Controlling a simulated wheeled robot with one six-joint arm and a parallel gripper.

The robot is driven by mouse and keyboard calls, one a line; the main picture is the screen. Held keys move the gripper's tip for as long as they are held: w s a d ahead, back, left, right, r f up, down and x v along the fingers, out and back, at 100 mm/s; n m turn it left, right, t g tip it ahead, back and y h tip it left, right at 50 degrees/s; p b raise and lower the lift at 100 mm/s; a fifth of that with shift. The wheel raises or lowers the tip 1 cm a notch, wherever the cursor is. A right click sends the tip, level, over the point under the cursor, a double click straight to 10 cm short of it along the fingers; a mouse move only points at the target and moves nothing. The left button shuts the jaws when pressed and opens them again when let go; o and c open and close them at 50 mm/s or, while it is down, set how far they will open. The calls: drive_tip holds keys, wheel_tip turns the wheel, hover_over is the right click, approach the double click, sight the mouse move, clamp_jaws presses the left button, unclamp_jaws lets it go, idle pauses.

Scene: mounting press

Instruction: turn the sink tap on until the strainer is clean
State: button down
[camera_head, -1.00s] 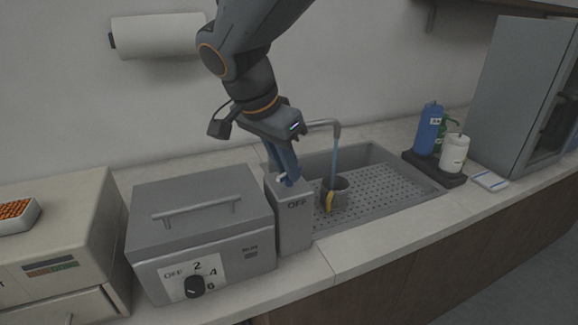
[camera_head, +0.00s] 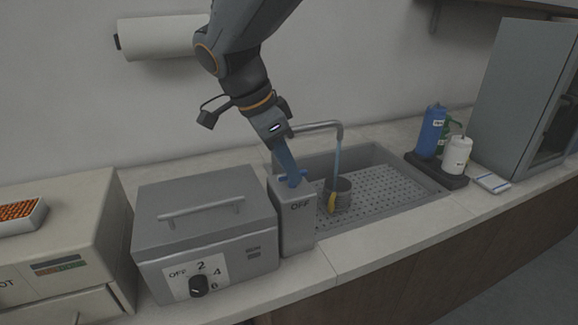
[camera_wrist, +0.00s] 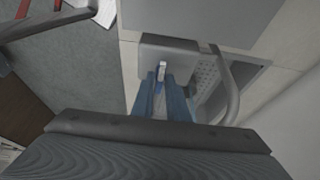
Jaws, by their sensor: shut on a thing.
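The sink (camera_head: 395,202) has a perforated floor and a curved metal spout (camera_head: 318,126). A blue stream of water (camera_head: 338,158) falls from the spout into the dark grey strainer (camera_head: 342,188), which has a yellow part on its side. Whether the strainer is clean is too small to tell. A grey post marked OFF (camera_head: 298,225) stands left of the sink, with the small tap handle on top. My gripper (camera_head: 292,178) points down at the post and is shut on the tap handle (camera_wrist: 161,72); its fingers hide most of the handle.
A grey box with a dial (camera_head: 205,235) stands close left of the post. A blue bottle (camera_head: 430,132) and a white bottle (camera_head: 457,155) stand on a dark tray right of the sink. A paper roll (camera_head: 160,38) hangs on the wall.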

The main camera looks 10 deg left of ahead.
drive_tip(key=c, duration=1.7)
unclamp_jaws()
drive_tip(key=shift+c, duration=0.2)
drive_tip(key=b+v, duration=0.1)
drive_tip(key=v, duration=0.6)
drive_tip(key=shift+r, duration=0.4)
drive_tip(key=shift+s, duration=0.1)
